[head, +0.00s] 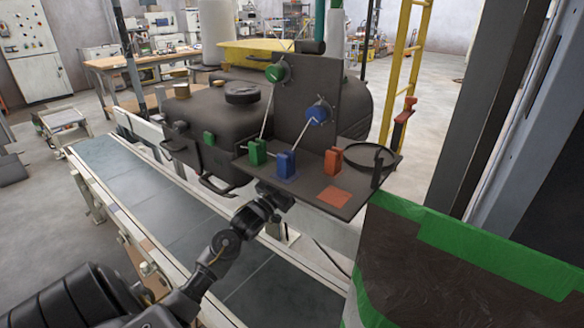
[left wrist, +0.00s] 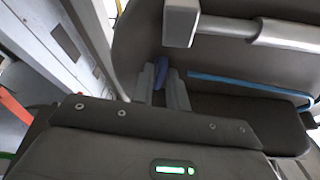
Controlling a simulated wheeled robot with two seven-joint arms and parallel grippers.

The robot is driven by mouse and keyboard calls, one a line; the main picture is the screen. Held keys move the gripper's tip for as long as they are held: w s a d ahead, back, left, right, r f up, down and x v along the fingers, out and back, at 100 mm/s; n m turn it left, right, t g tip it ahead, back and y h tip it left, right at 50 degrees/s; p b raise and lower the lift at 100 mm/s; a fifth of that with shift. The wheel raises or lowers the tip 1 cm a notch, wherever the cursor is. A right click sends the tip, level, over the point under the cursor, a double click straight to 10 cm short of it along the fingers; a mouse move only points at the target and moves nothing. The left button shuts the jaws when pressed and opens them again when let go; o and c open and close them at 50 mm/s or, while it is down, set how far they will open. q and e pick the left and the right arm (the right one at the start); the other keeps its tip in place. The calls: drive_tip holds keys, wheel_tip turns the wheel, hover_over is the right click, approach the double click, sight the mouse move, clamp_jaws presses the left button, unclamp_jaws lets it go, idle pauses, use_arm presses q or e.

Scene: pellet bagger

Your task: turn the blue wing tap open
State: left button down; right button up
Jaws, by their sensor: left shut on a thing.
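The blue wing tap (left wrist: 161,72) shows in the left wrist view as a small blue piece between the two grey fingers of my left gripper (left wrist: 160,84). The fingers are shut on it, one on each side, and cover part of it. In the head view my left gripper (head: 272,196) reaches up to the underside of the dark shelf (head: 312,186). The shelf hides its fingertips and the tap there. My right gripper is in neither view.
On the shelf stand green (head: 257,151), blue (head: 285,164) and red (head: 333,160) blocks. A blue round knob (head: 317,114) is on the upright plate. A conveyor (head: 150,200) runs below my left arm. In the wrist view, a blue rod (left wrist: 245,82) runs to the right.

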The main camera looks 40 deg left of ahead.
use_arm(q)
drive_tip(key=shift+n+y+p, duration=0.8)
drive_tip(key=shift+n+y, duration=0.2)
drive_tip(key=shift+n, duration=0.6)
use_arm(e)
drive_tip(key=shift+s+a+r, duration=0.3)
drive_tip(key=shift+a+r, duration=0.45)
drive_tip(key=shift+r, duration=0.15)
use_arm(q)
drive_tip(key=c, duration=1.5)
unclamp_jaws()
drive_tip(key=shift+c, duration=0.2)
